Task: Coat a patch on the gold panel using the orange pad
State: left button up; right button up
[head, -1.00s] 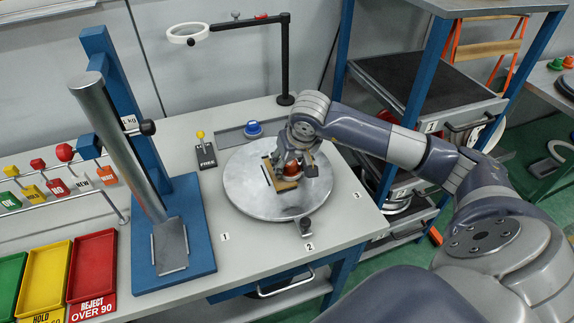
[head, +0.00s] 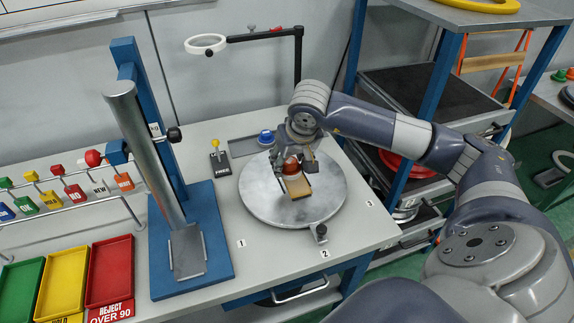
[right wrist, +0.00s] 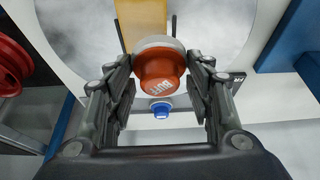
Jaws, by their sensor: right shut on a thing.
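The gold panel (head: 298,188) lies on the round grey turntable (head: 254,196), its near end showing. The orange pad (head: 291,165), a round orange knob on a pale base, is at the panel's far end. My right gripper (head: 294,162) reaches down from above and is shut on the orange pad. In the right wrist view, the orange pad (right wrist: 162,72) sits between the two fingers, and its base overlaps the end of the gold panel (right wrist: 143,22). Whether the pad's underside touches the panel is hidden. My left gripper is not in view.
A blue-knobbed pad (head: 266,137) sits in a grey tray behind the turntable. A yellow-topped lever marked FREE (head: 220,163) stands left of it. A ring on a black stand (head: 206,44) rises behind. A blue press-like frame (head: 190,240) stands left. A blue-posted shelf is at right.

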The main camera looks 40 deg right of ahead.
jog(key=shift+a+r+p, duration=0.1)
jog(key=shift+r+p, duration=0.55)
jog(key=shift+r, duration=0.95)
